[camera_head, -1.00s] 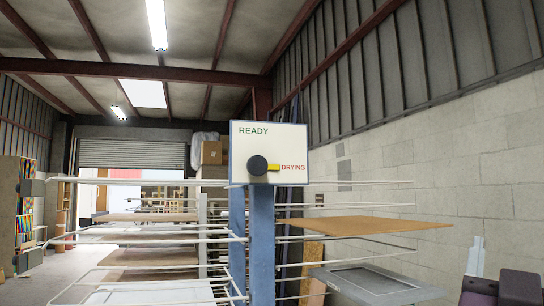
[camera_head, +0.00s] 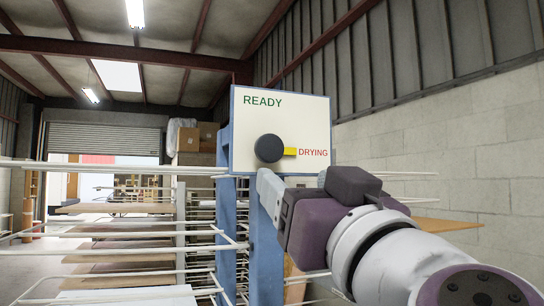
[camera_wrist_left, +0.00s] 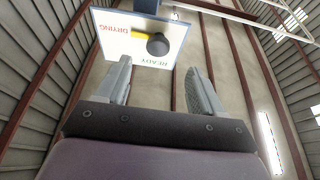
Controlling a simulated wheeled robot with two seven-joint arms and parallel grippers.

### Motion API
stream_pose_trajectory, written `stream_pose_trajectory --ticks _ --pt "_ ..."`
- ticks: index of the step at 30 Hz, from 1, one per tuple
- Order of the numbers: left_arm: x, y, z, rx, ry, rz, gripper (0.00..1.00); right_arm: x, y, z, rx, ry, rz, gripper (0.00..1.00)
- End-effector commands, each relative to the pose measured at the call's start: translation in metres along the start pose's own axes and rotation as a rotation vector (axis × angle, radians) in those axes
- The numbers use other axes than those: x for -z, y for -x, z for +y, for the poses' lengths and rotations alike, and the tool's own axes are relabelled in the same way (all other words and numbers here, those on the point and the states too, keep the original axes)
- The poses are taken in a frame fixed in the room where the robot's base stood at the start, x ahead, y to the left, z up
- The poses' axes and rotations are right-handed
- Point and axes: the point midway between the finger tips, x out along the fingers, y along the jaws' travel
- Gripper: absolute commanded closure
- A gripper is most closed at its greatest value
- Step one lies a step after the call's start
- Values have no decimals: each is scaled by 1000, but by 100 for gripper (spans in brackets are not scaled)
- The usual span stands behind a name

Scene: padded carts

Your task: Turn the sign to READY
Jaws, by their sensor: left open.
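The sign (camera_head: 300,120) is a white panel with a blue edge on top of a blue post. It has green READY lettering (camera_head: 262,100) at upper left and red DRYING lettering (camera_head: 313,153) at right. Its black round knob (camera_head: 268,148) has a yellow pointer (camera_head: 290,152) aimed right at DRYING. My left gripper (camera_head: 268,188) is just below the knob in the head view, apart from it. In the left wrist view the open, empty fingers (camera_wrist_left: 158,66) point toward the sign (camera_wrist_left: 115,42), and the knob (camera_wrist_left: 157,45) shows beyond and between them. My right gripper is not in view.
The blue post (camera_head: 265,245) carries a drying rack with white rods (camera_head: 110,172) reaching left and right. A brown board (camera_head: 445,224) lies on the right side. A block wall (camera_head: 450,150) stands at right. Open room lies in front of the sign's face.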

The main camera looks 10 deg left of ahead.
Motion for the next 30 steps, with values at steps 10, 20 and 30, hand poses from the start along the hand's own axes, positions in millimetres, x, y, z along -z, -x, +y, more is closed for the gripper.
stream_pose_trajectory --ticks 10,20,30 --pt "7 -84 -1 5 -3 1 32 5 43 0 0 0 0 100" --pt "2 -122 0 0 1 1 32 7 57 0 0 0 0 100" --pt "0 -122 0 -1 2 2 55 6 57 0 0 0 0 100"
